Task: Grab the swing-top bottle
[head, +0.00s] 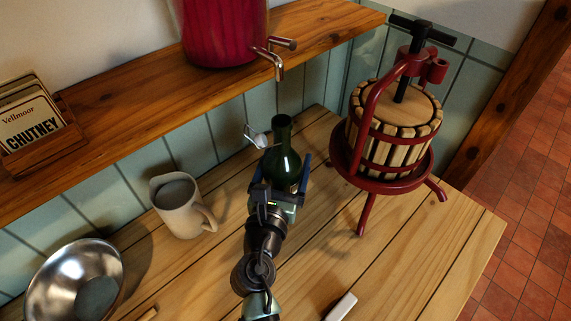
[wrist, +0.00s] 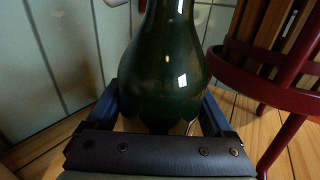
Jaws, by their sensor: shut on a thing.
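The swing-top bottle (head: 282,165) is dark green glass and stands upright on the pine surface, with its wire and pale stopper (head: 259,140) hanging open at the left of the neck. My gripper (head: 281,178) reaches it from the front, with one blue finger on each side of its body. In the wrist view the bottle (wrist: 165,75) fills the middle, between the two fingers of my gripper (wrist: 160,112). The gripper is shut on the bottle. The bottle's base is hidden behind the gripper.
A red fruit press (head: 376,172) stands close on the right. A beige jug (head: 178,208) and a metal bowl (head: 72,275) are on the left. A wooden shelf (head: 130,105) with a red vessel (head: 222,30) and chutney cards (head: 32,125) runs above. A white-handled object (head: 341,306) lies in front.

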